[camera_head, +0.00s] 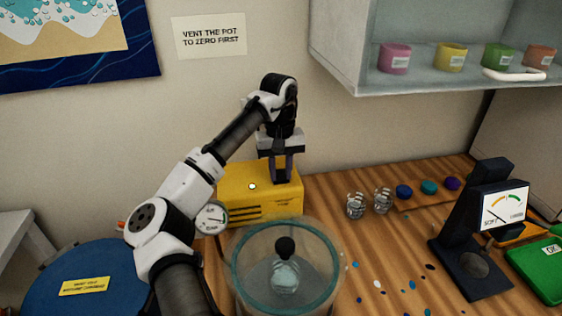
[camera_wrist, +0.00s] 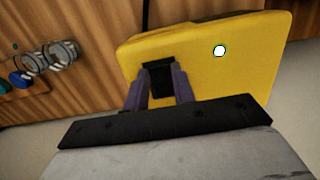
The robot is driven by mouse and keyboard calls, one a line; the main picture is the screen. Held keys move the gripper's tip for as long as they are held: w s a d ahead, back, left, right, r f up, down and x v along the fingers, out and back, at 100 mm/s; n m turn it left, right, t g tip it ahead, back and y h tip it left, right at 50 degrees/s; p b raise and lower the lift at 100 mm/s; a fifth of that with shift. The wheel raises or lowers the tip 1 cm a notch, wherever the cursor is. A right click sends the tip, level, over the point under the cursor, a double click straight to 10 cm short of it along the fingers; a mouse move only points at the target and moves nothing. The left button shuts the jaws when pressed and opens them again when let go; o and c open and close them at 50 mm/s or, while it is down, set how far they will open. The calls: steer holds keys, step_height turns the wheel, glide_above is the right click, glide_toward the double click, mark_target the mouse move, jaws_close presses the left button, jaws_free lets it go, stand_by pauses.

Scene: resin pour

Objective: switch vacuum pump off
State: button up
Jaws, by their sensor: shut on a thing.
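The yellow vacuum pump (camera_head: 262,205) stands on the wooden bench against the wall; its top also shows in the wrist view (camera_wrist: 255,75). My gripper (camera_head: 281,179) points down at the right part of the pump's top. In the wrist view its fingers are shut on a black switch (camera_wrist: 158,76) on the pump. The switch's on or off position cannot be told.
A round gauge (camera_head: 212,217) sits at the pump's left. Glass jars (camera_head: 356,206) and colour pots (camera_head: 428,187) lie right.

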steer(key=shift+w+r+g+p, duration=0.1)
steer(key=shift+r+g+p, duration=0.25)
steer(key=shift+p, duration=0.2)
steer(key=shift+w+f+g, duration=0.1)
steer(key=shift+f+g, duration=0.15)
steer(key=shift+w+g, duration=0.1)
steer(key=shift+g, duration=0.3)
steer(key=o, duration=1)
steer(key=shift+r, duration=0.1)
steer(key=v, duration=1.3)
steer(key=shift+a+r, duration=0.25)
steer(key=shift+r, duration=0.05)
